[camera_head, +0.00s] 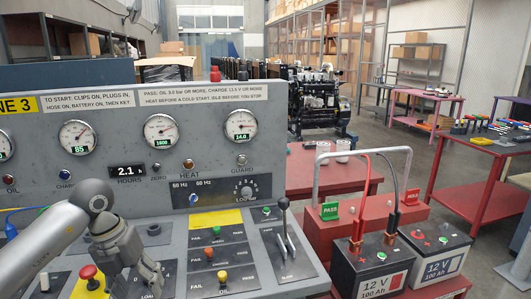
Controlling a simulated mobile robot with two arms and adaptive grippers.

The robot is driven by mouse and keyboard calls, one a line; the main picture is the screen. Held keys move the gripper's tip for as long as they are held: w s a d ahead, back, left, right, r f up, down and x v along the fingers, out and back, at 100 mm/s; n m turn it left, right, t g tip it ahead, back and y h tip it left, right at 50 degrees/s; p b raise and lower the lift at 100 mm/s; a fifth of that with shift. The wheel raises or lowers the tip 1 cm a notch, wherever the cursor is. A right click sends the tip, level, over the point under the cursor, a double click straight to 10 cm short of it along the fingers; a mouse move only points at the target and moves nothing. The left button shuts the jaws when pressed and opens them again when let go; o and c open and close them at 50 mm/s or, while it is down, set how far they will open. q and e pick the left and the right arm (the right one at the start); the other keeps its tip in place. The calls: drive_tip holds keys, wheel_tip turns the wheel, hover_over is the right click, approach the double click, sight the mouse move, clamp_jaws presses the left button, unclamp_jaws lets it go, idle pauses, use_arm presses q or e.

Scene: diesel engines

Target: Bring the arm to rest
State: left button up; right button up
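My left arm comes in from the lower left. Its gripper (146,279) points down over the lower left part of the grey control panel (235,205), right of a red mushroom button (90,275). I cannot tell whether its fingers are open or shut, or whether they touch the panel. I see nothing held in it. My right gripper is not in view.
A lever (283,210) stands up from the panel. Right of it are two 12 V batteries (375,268) with clips and cables on the near one, and a metal hoop (318,175). Red tables (470,172) and a dark engine (318,100) stand behind.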

use_arm(q)
drive_tip(key=s+d+m+h, duration=0.25)
drive_tip(key=d+h, duration=0.55)
drive_tip(key=d, duration=1.1)
drive_tip(key=s+d+r+n+t+h, duration=0.1)
drive_tip(key=d+r+n+t+h, duration=0.5)
drive_tip(key=d+r+h, duration=0.35)
drive_tip(key=w+a+r+n+t+y, duration=0.1)
drive_tip(key=w+a+n+t+y, duration=0.3)
drive_tip(key=a+n+t+y, duration=0.85)
drive_tip(key=s+a+f+n+g+y, duration=0.1)
drive_tip(key=a+f+n+y, duration=0.25)
drive_tip(key=f+n, duration=0.35)
drive_tip(key=s+a+f+n+g+y, duration=0.1)
drive_tip(key=a+f+n+g+y, duration=0.2)
drive_tip(key=f+n, duration=0.35)
drive_tip(key=s+a+f+n+g, duration=0.15)
drive_tip(key=s+f+g, duration=0.35)
drive_tip(key=s+f, duration=0.55)
drive_tip(key=s+a+f+n+g, duration=0.15)
drive_tip(key=s+f+g, duration=0.55)
drive_tip(key=s, duration=0.7)
wheel_tip(320, 180, down, 29)
drive_tip(key=s, duration=0.3)
drive_tip(key=s+a+f+g, duration=0.2)
drive_tip(key=s+a+f, duration=0.1)
drive_tip(key=s+f, duration=1.1)
drive_tip(key=shift+s+f, duration=0.4)
drive_tip(key=shift+s, duration=0.5)
